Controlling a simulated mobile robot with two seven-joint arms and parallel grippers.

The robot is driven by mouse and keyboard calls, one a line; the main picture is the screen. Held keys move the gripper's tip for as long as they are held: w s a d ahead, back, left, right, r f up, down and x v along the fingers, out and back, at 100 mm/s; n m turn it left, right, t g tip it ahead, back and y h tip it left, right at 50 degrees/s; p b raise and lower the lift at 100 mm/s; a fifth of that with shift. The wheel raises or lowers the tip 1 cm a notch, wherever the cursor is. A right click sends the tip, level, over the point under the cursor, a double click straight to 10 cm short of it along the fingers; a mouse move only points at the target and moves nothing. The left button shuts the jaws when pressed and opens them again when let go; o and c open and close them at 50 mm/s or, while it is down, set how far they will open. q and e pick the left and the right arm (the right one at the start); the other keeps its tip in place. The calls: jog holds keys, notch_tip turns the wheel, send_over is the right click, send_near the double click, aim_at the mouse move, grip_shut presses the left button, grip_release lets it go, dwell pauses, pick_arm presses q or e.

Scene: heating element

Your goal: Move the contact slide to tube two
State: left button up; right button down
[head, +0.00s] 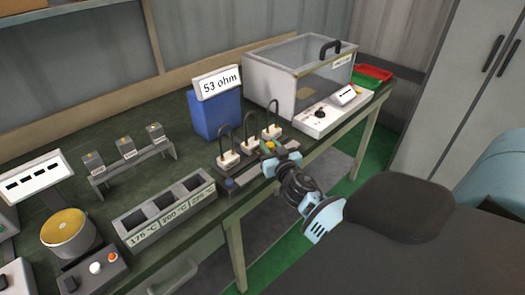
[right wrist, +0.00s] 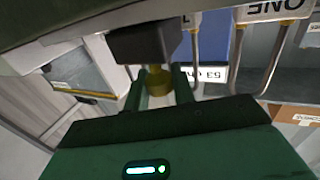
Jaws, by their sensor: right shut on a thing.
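The contact slide (right wrist: 145,42) is a dark block with a brass knob (right wrist: 158,80) in the right wrist view. My right gripper (right wrist: 160,90) is shut on the knob, one finger on each side. In the head view my right gripper (head: 269,158) is at the front rail (head: 245,177) of the heating element, and hides most of the slide. Several white blocks with dark loops, the tubes' ends (head: 251,146), stand in a row behind the rail. One label in the wrist view reads "ONE" (right wrist: 275,10); which tube the slide touches cannot be told. My left gripper is out of view.
A blue box with a "53 ohm" sign (head: 218,84) stands behind the tubes. A clear-lidded case (head: 275,82) and white control panel (head: 325,118) are to the right. A block with three temperature-marked wells (head: 165,212) is to the left. Open floor lies in front of the bench.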

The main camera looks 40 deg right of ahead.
jog(key=c, duration=1.2)
grip_release()
jog(key=shift+o, duration=0.2)
jog(key=shift+s, duration=0.1)
jog(key=v, duration=0.7)
jog(key=shift+s+a, duration=0.15)
jog(key=shift+s, duration=0.15)
